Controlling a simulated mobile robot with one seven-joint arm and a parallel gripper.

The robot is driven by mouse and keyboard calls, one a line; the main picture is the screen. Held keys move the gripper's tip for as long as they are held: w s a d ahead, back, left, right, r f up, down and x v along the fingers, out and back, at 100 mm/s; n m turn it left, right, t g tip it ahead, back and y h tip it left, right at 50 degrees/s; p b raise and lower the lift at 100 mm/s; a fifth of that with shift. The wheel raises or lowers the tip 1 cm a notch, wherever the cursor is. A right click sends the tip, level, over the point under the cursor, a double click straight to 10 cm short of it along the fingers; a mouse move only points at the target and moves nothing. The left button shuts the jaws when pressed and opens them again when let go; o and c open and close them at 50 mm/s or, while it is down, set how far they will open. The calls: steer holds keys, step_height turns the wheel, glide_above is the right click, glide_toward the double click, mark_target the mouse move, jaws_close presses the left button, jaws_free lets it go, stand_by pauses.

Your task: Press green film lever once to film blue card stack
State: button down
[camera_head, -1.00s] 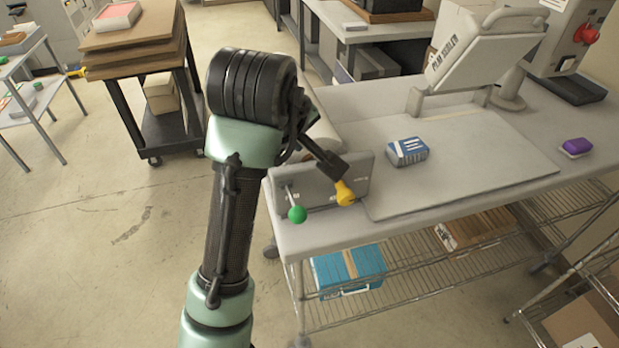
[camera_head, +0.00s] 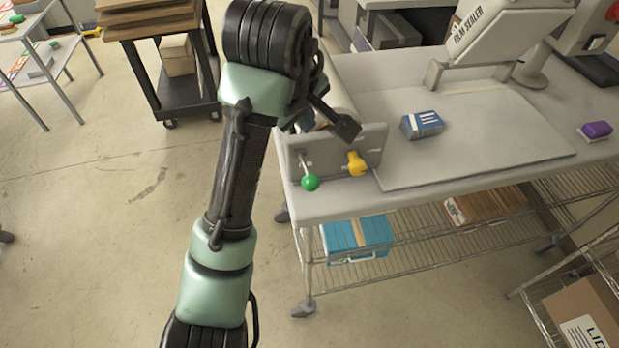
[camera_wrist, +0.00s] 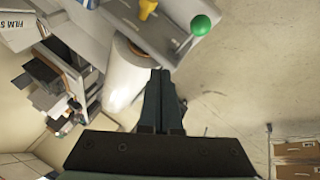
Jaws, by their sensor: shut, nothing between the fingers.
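The green film lever (camera_head: 310,182), with a round green knob, sticks out from the front of a grey panel at the bench's left front corner. Its knob also shows at the top of the wrist view (camera_wrist: 201,25). The blue card stack (camera_head: 421,124), blue with white on it, lies on the bench right of the panel. My gripper (camera_wrist: 161,72) is shut and empty in the wrist view, apart from the green knob. In the head view my arm hides most of the gripper, and its exact height over the panel is unclear.
A yellow lever (camera_head: 357,164) stands just right of the green one. A white roll (camera_wrist: 128,80) lies close beside my fingers. The film sealer (camera_head: 500,40) and a purple stack (camera_head: 596,130) are farther along the bench. Floor left of the bench is open.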

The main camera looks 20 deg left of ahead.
steer(key=b, duration=0.5)
glide_above(311, 176)
steer(key=f, duration=0.5)
steer(key=shift+w+a, duration=0.2)
steer(key=shift+a, duration=0.2)
steer(key=shift+s+d+f, duration=0.15)
steer(key=shift+s+f, duration=0.05)
steer(key=shift+f, duration=0.3)
steer(key=shift+s+d+f, duration=0.1)
steer(key=shift+s+f, duration=0.05)
steer(key=shift+f, duration=0.3)
steer(key=shift+f, duration=0.1)
steer(key=shift+f, duration=0.3)
steer(key=shift+s+d+f+b, duration=0.1)
steer(key=shift+s+f+b, duration=0.1)
steer(key=shift+f+b, duration=0.3)
steer(key=shift+s+d+f+b, duration=0.1)
steer(key=shift+s+f+b, duration=0.05)
steer(key=shift+f, duration=0.5)
stand_by(1.7)
steer(key=shift+r, duration=0.15)
steer(key=shift+w+a+r+p, duration=0.1)
steer(key=shift+w+r+p, duration=0.1)
steer(key=shift+r+p, duration=0.65)
steer(key=shift+w+a+r+p, duration=0.15)
steer(key=shift+r+p, duration=0.4)
steer(key=shift+p, duration=0.6)
